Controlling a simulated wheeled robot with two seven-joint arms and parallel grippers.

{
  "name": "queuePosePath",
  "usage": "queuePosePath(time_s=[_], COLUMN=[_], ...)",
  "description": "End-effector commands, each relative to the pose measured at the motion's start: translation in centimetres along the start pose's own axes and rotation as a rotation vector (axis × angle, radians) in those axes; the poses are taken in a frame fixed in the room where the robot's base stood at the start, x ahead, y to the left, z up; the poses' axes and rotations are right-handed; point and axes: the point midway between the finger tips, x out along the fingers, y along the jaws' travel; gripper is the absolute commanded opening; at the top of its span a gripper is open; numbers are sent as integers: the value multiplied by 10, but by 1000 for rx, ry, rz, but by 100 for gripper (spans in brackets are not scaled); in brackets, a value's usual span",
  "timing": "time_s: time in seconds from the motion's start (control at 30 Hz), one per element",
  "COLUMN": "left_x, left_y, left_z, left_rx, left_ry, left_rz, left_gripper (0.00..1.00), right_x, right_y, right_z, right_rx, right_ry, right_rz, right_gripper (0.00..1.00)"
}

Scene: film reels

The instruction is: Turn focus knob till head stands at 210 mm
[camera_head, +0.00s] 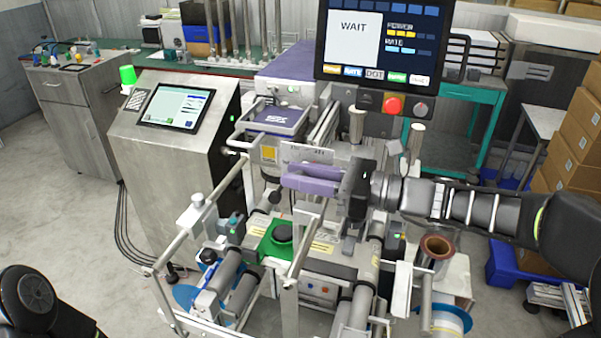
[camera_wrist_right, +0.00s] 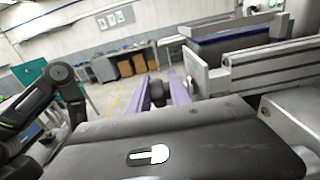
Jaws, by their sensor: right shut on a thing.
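My right gripper (camera_head: 292,181) comes in from the right, its two purple fingers pointing left across the front of the machine. In the right wrist view the fingers (camera_wrist_right: 158,88) close on a dark round knob (camera_wrist_right: 157,94), which sits between them. In the head view the fingers and palm hide most of the knob. The marking head (camera_head: 278,118), a purple and grey box, stands just behind and left of the fingers. A pale plate (camera_head: 306,154) sits behind the fingers; its marks are too small to read. My left gripper is out of view.
A monitor (camera_head: 372,45) reading WAIT hangs above, with a red button (camera_head: 393,105) below it. A grey cabinet with a touch screen (camera_head: 178,107) stands left. Rails, rollers and a film reel (camera_head: 436,247) crowd the front. Open floor lies at left; boxes (camera_head: 575,145) at right.

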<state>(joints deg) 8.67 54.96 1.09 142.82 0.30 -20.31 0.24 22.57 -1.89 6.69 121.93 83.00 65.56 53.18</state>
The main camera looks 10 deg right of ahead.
Motion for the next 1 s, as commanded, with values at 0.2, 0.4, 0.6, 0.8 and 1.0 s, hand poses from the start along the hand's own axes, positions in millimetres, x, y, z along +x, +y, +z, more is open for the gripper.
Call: queuePosePath(time_s=[0.2, 0.4, 0.6, 0.8, 1.0], left_x=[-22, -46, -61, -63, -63], left_y=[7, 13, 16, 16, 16], left_z=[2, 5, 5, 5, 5], left_rx=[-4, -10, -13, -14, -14], left_ry=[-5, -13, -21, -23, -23], left_rz=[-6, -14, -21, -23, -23], left_gripper=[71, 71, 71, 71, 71], right_x=[3, 5, 7, 10, 12], right_y=[6, 6, 6, 6, 5], right_z=[4, 7, 4, 2, 2], right_rx=[5, 2, -3, -8, -12], right_ry=[80, 209, 383, 571, 761], right_rz=[16, 18, 18, 19, 17], right_gripper=[0, 0, 0, 0, 0])
